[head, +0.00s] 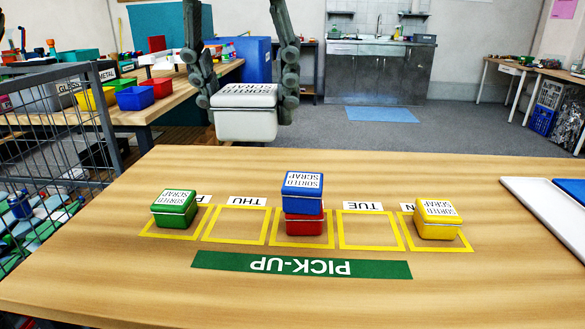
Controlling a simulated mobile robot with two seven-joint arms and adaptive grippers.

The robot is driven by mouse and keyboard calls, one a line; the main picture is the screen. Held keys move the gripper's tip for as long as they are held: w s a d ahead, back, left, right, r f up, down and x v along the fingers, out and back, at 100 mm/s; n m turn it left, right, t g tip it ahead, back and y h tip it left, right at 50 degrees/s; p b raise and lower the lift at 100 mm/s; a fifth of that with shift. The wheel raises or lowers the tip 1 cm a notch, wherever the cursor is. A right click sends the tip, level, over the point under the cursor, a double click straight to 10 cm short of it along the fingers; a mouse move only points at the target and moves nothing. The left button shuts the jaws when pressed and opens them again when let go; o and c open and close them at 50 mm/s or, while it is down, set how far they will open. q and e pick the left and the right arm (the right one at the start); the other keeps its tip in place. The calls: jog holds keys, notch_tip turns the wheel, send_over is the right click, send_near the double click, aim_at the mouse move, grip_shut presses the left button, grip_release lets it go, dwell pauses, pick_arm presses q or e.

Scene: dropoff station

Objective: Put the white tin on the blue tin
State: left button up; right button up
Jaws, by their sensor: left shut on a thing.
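The white tin (245,122) is held in the air between the fingers of my left gripper (245,98), which is shut on its sides. Its lid carries an upside-down "SORTED SCRAP" label. It hangs to the left of and beyond the blue tin, apart from it. The blue tin (302,206) sits on top of the red tin (303,228) in the middle yellow-outlined square of the table (450,290). The blue tin's lid is bare apart from its label. My right gripper is not in the head view.
A green tin (174,215) stands in the left end square and a yellow tin (437,228) in the right end square. The THU and TUE squares are empty. A green PICK-UP strip (300,266) lies in front. A white tray (545,215) is at right.

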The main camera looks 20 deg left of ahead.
pick_arm(q)
jog(key=w+f, duration=0.2)
jog(key=w, duration=0.1)
jog(key=w+d+f, duration=0.1)
jog(key=w+f, duration=0.1)
jog(key=w, duration=0.1)
jog(key=w+d+f, duration=0.1)
jog(key=w+f, duration=0.1)
jog(key=w, duration=0.2)
jog(key=shift+p, duration=0.3)
jog(key=shift+w+f, duration=0.25)
jog(key=shift+w, duration=0.1)
jog(key=shift+w+f, duration=0.1)
jog(key=shift+f, duration=0.05)
notch_tip(320, 180, down, 3)
jog(key=shift+f, duration=0.45)
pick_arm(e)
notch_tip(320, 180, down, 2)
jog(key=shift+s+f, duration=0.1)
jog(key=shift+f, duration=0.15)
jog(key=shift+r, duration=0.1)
